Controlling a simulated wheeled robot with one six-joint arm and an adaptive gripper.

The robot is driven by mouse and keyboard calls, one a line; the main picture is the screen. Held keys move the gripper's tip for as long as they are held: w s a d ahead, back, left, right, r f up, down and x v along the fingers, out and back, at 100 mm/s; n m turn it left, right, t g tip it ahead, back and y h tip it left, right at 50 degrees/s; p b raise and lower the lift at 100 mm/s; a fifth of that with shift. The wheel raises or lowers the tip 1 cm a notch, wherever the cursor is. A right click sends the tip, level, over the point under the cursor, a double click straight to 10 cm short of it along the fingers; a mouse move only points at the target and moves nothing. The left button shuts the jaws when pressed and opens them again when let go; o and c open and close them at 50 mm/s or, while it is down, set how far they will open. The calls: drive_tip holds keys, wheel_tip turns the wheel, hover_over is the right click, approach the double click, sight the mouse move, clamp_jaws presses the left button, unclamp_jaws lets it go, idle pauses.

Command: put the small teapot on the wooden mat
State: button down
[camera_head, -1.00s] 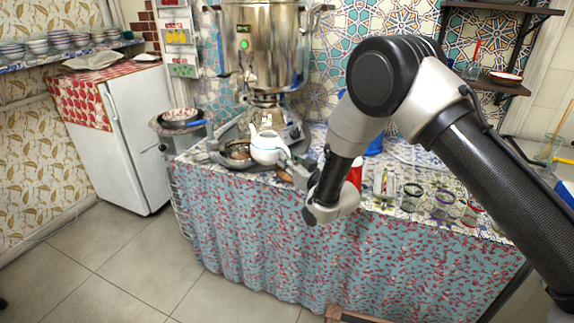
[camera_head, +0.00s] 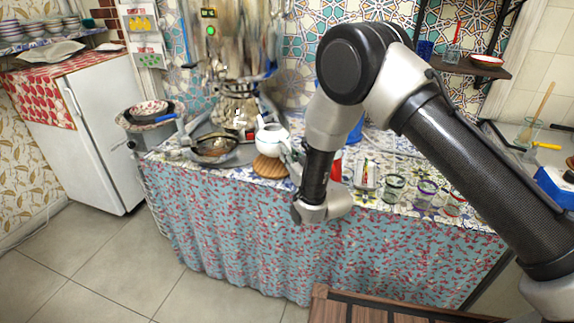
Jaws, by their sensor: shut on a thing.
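The small white teapot (camera_head: 271,141) is upright near the front edge of the counter, below the samovar. The round wooden mat (camera_head: 268,168) shows directly under it in the head view. I cannot tell whether the teapot's base touches the mat or hangs slightly above it. My gripper (camera_head: 287,147) is at the teapot's right side, shut on it, likely at the handle. The fingertips are small and partly hidden by the teapot and my wrist.
The large metal samovar (camera_head: 237,45) stands behind the teapot. A metal pan (camera_head: 213,147) lies close to the left. Glasses (camera_head: 394,186) and a small tray (camera_head: 366,176) stand to the right. A wooden-framed piece (camera_head: 345,306) is at the bottom.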

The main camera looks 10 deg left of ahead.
wheel_tip(320, 180, down, 4)
drive_tip(key=shift+f, duration=0.1)
drive_tip(key=c, duration=1.5)
unclamp_jaws()
drive_tip(key=shift+f, duration=0.1)
drive_tip(key=v, duration=1.2)
